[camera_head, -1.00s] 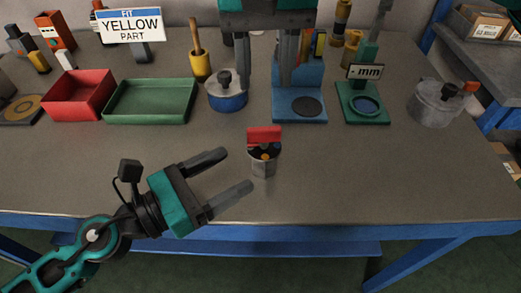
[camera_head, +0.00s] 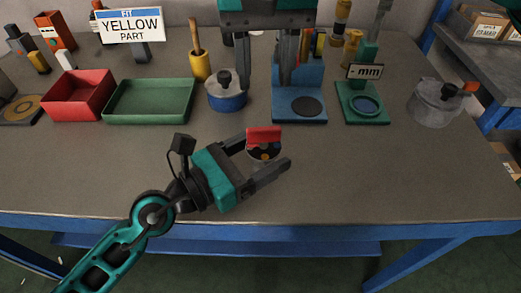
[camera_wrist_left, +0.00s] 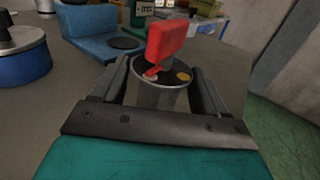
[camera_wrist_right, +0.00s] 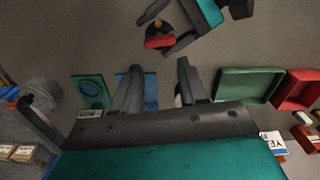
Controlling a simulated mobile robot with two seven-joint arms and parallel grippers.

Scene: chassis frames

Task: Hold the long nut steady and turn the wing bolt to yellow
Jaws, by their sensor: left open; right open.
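The red wing bolt (camera_head: 264,136) stands upright on top of the long nut (camera_wrist_left: 160,96), a grey cylinder with a dark top. The left wrist view shows a yellow mark on that top, right of the wing bolt (camera_wrist_left: 168,42), and a paler one beside its foot. My left gripper (camera_head: 266,153) is open with its fingers on either side of the nut; I cannot tell whether they touch it. My right gripper (camera_head: 265,85) is open and empty, pointing down above the table behind the nut. Its wrist view shows the wing bolt (camera_wrist_right: 160,42) beyond its fingers.
A sign (camera_head: 130,25) reads "FIT YELLOW PART". A red bin (camera_head: 78,104), green tray (camera_head: 150,118), blue pot (camera_head: 227,100), blue stand (camera_head: 300,118), green gauge base (camera_head: 364,118) and grey pot (camera_head: 434,108) line the back. The table front is clear.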

